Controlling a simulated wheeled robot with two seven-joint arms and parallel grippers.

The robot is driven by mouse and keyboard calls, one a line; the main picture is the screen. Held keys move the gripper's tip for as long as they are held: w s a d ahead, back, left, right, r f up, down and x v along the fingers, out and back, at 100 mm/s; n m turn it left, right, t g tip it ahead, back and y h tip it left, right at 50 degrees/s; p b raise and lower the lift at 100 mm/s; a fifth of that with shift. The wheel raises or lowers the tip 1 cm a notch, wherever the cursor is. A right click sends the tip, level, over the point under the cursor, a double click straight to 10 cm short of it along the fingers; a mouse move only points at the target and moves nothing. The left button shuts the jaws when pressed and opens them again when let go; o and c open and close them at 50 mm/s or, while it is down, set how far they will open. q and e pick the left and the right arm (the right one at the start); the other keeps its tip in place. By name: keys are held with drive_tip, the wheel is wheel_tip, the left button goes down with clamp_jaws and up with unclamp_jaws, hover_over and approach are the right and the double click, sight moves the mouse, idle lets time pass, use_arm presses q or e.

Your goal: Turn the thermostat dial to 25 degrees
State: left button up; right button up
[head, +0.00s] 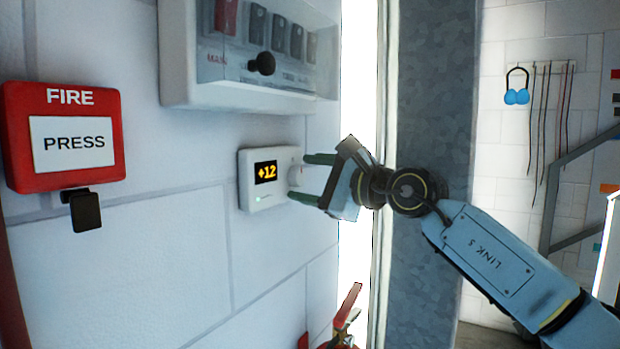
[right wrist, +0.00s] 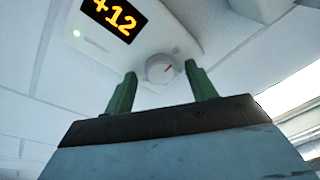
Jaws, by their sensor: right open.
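The white thermostat (head: 263,200) is fixed to the wall, and its display (head: 266,173) reads +12 in yellow. A small green light shows below the display. The round white dial (head: 295,174) is on the thermostat's right side. In the right wrist view the fingers (right wrist: 160,92) stand on either side of the dial, with gaps showing. My left gripper is out of view.
A white breaker box (head: 230,90) with a clear cover hangs above the thermostat. A red fire box (head: 65,137) is on the wall at left, with a black piece below it. A red-handled object (head: 347,305) stands low under my right gripper.

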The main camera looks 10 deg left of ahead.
drive_tip(key=c, duration=1)
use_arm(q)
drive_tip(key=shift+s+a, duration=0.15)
use_arm(e)
drive_tip(key=shift+m, duration=0.3)
drive_tip(key=shift+r+m, duration=0.1)
drive_tip(key=shift+m, duration=0.4)
drive_tip(key=m+p, duration=0.1)
drive_tip(key=m, duration=0.1)
drive_tip(key=shift+r+m, duration=0.1)
drive_tip(key=shift+m, duration=0.2)
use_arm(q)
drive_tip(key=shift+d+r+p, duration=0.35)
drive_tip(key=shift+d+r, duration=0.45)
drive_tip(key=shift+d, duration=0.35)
use_arm(e)
drive_tip(key=shift+m+g+h, duration=0.3)
drive_tip(key=shift+m, duration=1)
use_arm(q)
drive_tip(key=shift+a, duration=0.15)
